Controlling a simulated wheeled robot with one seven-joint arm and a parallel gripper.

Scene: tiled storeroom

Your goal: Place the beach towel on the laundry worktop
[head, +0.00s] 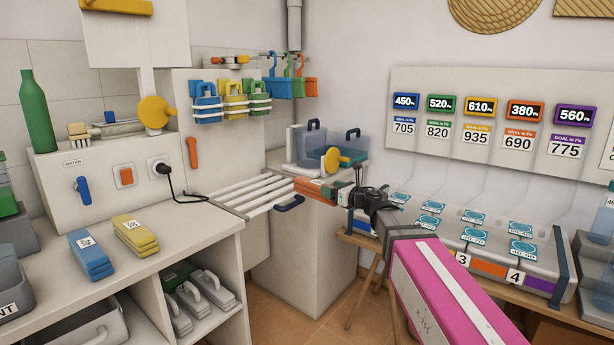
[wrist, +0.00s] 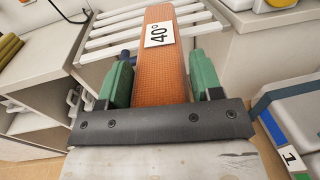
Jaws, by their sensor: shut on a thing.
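My gripper (head: 333,192) is shut on an orange folded towel (head: 312,189), taken to be the beach towel. In the wrist view the towel (wrist: 168,75) lies between the two green fingers of my gripper (wrist: 163,84), with a white "40°" tag near its far end. It is held over or close to the white drying rack; I cannot tell whether it touches the bars. The laundry worktop (head: 188,234) is the pale counter at the left of the head view, left of my gripper.
A blue folded towel (head: 91,255) and a yellow one (head: 135,235) lie on the worktop. The white slatted rack (head: 255,192) sticks out beyond its far end. A green bottle (head: 37,112) stands on the back ledge. A numbered bin unit (head: 480,262) is at right.

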